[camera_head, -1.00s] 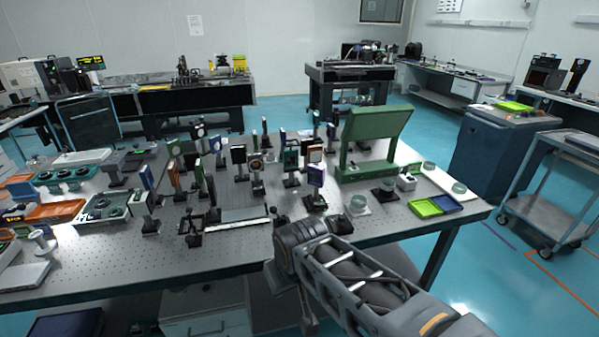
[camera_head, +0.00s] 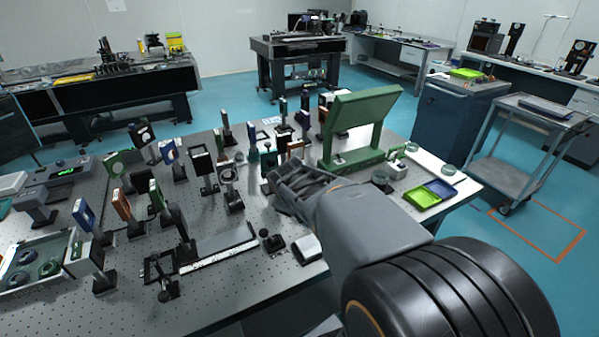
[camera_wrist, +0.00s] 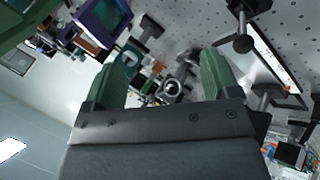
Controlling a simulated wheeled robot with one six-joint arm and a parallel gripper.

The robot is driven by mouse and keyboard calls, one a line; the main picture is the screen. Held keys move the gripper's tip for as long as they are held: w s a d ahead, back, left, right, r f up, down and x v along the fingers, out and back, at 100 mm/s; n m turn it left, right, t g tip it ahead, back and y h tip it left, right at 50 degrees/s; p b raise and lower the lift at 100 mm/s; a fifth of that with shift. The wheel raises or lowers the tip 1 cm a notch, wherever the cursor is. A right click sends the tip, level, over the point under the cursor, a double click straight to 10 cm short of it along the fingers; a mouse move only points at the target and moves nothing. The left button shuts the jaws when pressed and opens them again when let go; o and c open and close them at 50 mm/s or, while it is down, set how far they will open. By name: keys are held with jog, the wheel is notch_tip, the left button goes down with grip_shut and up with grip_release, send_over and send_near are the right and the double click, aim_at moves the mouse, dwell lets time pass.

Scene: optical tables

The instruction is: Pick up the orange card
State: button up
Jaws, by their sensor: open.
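My gripper (camera_wrist: 162,72) is open, with its two green fingers apart and nothing clearly held between them. In the head view it (camera_head: 290,185) is above the optical table, and its fingertips are hard to make out. An orange-brown card (camera_head: 296,147) stands just behind it, partly hidden by my arm. Another orange-brown card (camera_head: 122,205) stands upright on a post at the left of the table. I cannot tell which one is the orange card. In the wrist view a purple-framed plate (camera_wrist: 103,18) is near the left finger.
Several posts with mounted optics crowd the optical table (camera_head: 235,285). A green stand (camera_head: 362,115) rises right of my gripper. Green and blue trays (camera_head: 422,197) lie at the right edge. A long rail fixture (camera_head: 215,250) lies in front. The table's front strip has bare room.

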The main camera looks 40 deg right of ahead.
jog(key=shift+o, duration=1.3)
jog(key=w+d+n+t+h, duration=0.1)
jog(key=w+d+n, duration=0.2)
jog(key=d+n, duration=0.3)
jog(key=w+d+n+t+h, duration=0.1)
jog(key=w+d+n, duration=0.3)
jog(key=d, duration=0.5)
jog(key=shift+d+n+t, duration=0.2)
jog(key=shift+n+t, duration=0.3)
jog(key=shift+n, duration=0.5)
jog(key=n+t+y, duration=0.4)
jog(key=n, duration=1.2)
send_near(297, 148)
jog(key=p+x, duration=0.1)
jog(key=x, duration=0.4)
jog(key=shift+s+d+f, duration=0.1)
jog(key=shift+f, duration=0.1)
jog(key=p+x, duration=0.2)
jog(key=x, duration=0.2)
jog(key=shift+r, duration=0.15)
jog(key=shift+p+x, duration=0.35)
jog(key=shift+x, duration=0.4)
jog(key=shift+r, duration=0.1)
jog(key=c, duration=1.7)
